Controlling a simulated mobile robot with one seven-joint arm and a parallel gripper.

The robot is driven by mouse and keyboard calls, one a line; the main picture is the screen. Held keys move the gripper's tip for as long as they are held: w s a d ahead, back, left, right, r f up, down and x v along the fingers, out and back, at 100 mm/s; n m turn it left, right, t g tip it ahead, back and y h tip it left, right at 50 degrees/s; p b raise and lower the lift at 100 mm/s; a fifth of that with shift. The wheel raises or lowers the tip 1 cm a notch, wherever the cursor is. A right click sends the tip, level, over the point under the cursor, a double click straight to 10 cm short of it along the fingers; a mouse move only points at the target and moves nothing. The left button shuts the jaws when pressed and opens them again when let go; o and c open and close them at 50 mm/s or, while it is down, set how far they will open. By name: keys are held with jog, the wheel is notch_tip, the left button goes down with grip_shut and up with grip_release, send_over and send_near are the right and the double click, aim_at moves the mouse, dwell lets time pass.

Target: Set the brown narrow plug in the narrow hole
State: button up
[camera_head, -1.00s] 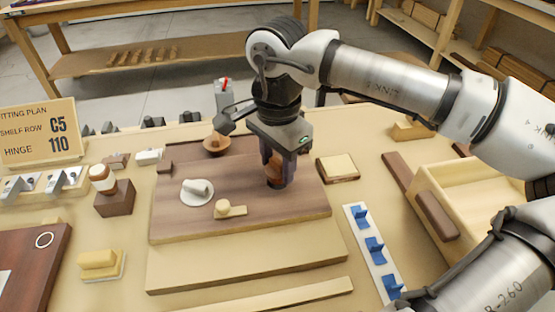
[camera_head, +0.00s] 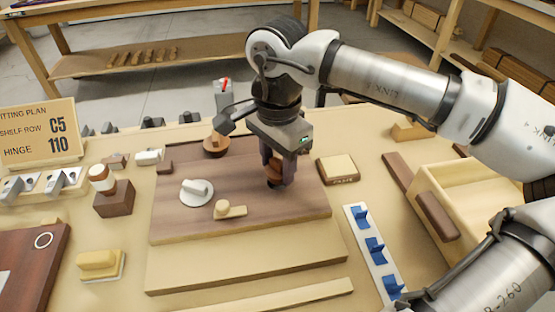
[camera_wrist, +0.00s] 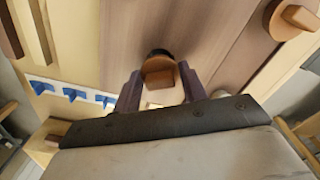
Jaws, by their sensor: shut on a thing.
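My gripper (camera_head: 276,178) is over the back right part of the dark wooden board (camera_head: 240,205), pointing down. It is shut on the brown plug (camera_wrist: 158,72), which shows between the two fingers in the wrist view. A dark round patch (camera_wrist: 158,52) shows at the plug's far edge in the wrist view. I cannot tell whether it is the hole or shadow, nor whether the plug has entered it. The fingers hide much of the plug in the head view.
On the board are a round brown knobbed piece (camera_head: 215,147), a white knobbed piece (camera_head: 196,191) and a pale yellow one (camera_head: 229,210). A blue-clip strip (camera_head: 374,250) and an open wooden box (camera_head: 480,195) stand to the right. A sign (camera_head: 38,132) stands at left.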

jog(key=shift+f+b, duration=0.9)
jog(key=shift+f, duration=0.1)
dwell(0.7)
jog(key=o, duration=1.3)
jog(key=shift+c, duration=0.2)
jog(key=shift+r, duration=0.1)
jog(key=shift+r+p, duration=2.65)
jog(key=shift+r, duration=1)
